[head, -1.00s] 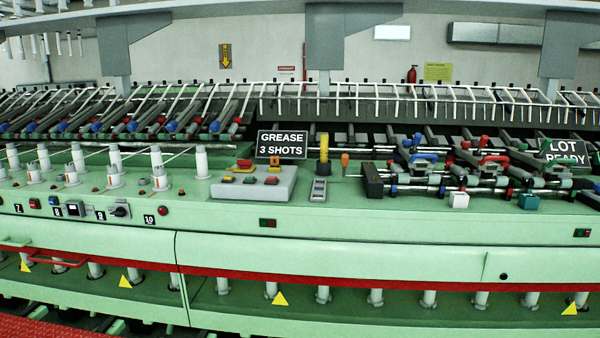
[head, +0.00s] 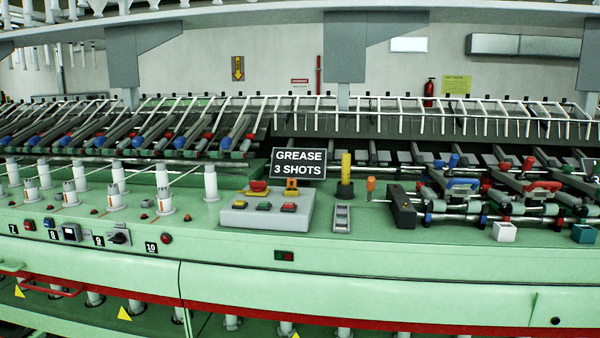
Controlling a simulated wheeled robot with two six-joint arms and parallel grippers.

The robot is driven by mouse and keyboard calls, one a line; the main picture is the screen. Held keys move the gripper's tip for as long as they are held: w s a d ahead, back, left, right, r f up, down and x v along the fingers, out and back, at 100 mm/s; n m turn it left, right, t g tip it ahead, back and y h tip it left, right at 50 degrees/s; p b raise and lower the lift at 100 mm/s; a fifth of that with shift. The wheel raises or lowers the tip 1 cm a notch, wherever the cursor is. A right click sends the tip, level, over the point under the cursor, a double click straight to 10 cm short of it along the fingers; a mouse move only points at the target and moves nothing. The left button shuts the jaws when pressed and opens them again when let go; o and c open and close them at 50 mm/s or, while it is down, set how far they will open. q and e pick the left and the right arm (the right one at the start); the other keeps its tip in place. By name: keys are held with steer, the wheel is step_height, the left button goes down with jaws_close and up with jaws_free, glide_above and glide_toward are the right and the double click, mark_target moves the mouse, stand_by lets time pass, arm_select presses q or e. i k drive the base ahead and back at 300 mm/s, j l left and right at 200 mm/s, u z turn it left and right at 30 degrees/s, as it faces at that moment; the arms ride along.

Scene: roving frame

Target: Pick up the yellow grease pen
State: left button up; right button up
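The yellow grease pen (head: 346,167) is most likely the upright yellow cylinder near the middle of the head view. It stands in a dark round base (head: 345,189) on the green machine top, just right of a black sign (head: 299,163) reading "GREASE 3 SHOTS". Neither of my grippers is in view.
A grey button box (head: 267,215) stands left of the pen. A small grey rocker-like part (head: 342,218) lies in front of it. An orange-handled tool (head: 371,184) and a black block (head: 402,207) are to its right.

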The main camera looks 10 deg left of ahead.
mark_target(346, 156)
steer(key=i+l, duration=0.25)
steer(key=i, duration=0.2)
steer(key=i+l, duration=0.25)
steer(key=i, duration=0.25)
steer(key=i+l, duration=0.2)
steer(key=i, duration=0.25)
steer(key=i+l, duration=0.25)
steer(key=i, duration=0.2)
